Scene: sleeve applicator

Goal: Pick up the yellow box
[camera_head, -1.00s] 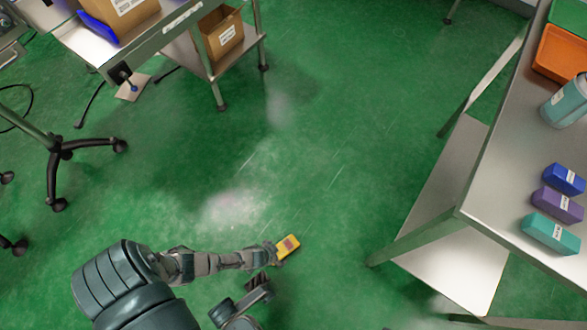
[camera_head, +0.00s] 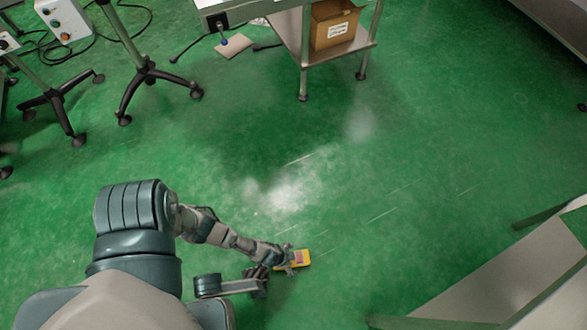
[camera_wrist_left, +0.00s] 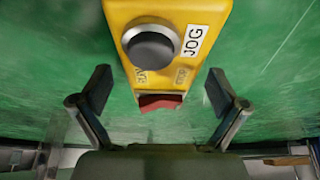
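The yellow box (camera_wrist_left: 180,20) is large in the left wrist view, with a dark round button, a JOG label and a red part at its near end. In the head view the yellow box (camera_head: 300,257) is small, at the end of my left arm. My left gripper (camera_wrist_left: 158,90) has its fingers apart, one on each side of the box's near end, with green gaps showing beside it. The head view shows my left gripper (camera_head: 277,260) at the box. Another dark arm part of mine lies just below; I cannot make out a right gripper's fingers there.
A steel table's lower shelf (camera_head: 500,270) stands at the lower right. A cardboard box (camera_head: 335,25) sits on a shelf at the top. Wheeled stand bases (camera_head: 148,78) are at the upper left. The green floor (camera_head: 400,170) between them is clear.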

